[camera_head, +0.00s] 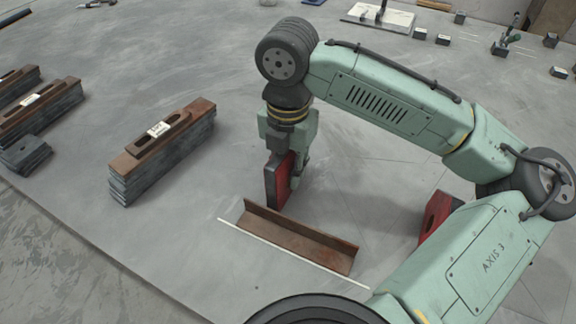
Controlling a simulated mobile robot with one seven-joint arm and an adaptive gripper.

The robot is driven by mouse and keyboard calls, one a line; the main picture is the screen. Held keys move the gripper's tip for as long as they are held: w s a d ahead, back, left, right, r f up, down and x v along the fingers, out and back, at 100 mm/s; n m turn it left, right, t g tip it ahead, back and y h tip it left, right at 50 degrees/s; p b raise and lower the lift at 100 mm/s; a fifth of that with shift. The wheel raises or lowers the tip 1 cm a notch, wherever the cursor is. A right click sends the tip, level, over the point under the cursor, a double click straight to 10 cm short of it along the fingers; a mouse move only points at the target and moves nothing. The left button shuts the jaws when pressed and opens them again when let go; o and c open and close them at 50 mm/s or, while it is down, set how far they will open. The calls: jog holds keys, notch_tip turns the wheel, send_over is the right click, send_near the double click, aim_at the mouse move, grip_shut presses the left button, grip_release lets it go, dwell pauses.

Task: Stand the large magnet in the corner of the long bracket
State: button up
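The long bracket (302,244) is a rusty brown angle piece lying on the grey table, with its raised flange along the far side. A red block magnet with dark edges (276,188) is upright behind the bracket's left part. My gripper (288,160) points down and is shut on the upper part of this magnet; one finger shows on its right side. I cannot tell whether the magnet's lower edge touches the table or the bracket. A second red magnet (436,216) stands at the right, partly hidden by my arm, so their sizes are hard to compare.
A white line (290,254) runs along the bracket's near side. A stack of dark plates with a rusty slotted bar on top (162,150) stands left; similar stacks (40,108) are at the far left. Small blocks and a white board (380,17) lie at the back.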

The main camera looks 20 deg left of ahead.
grip_shut()
dwell(0.5)
jog(key=shift+s+a, duration=0.15)
jog(key=shift+s, duration=0.5)
dwell(0.4)
jog(key=o, duration=0.6)
grip_release()
